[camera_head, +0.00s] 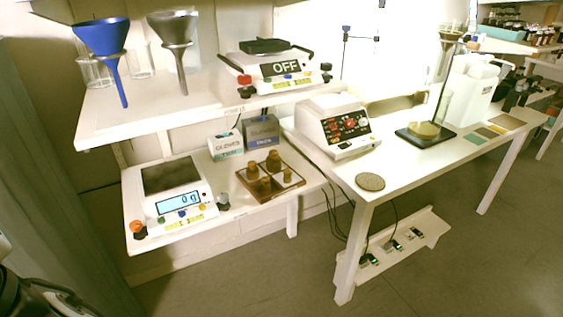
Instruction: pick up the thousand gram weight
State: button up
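Several brass-coloured weights stand upright in a brown-rimmed square tray (287,193) on the lower shelf. The weight at the back (273,162) looks the largest. Another weight (252,172) stands at the left, and smaller ones stand at the front (265,186) and right (288,175). Their markings are too small to read, so I cannot confirm which is the thousand gram weight. Nothing is holding them. A dark part at the bottom left corner may be my arm. No gripper fingers show.
A scale (173,189) reading 0 g stands left of the tray. Glove boxes (226,145) stand behind it. A white table (400,165) stands to the right.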

aim_at(273, 161)
jog(key=i+j+z, duration=0.15)
jog(key=z, duration=0.15)
jog(key=i+j, duration=0.7)
jog(key=i, duration=0.1)
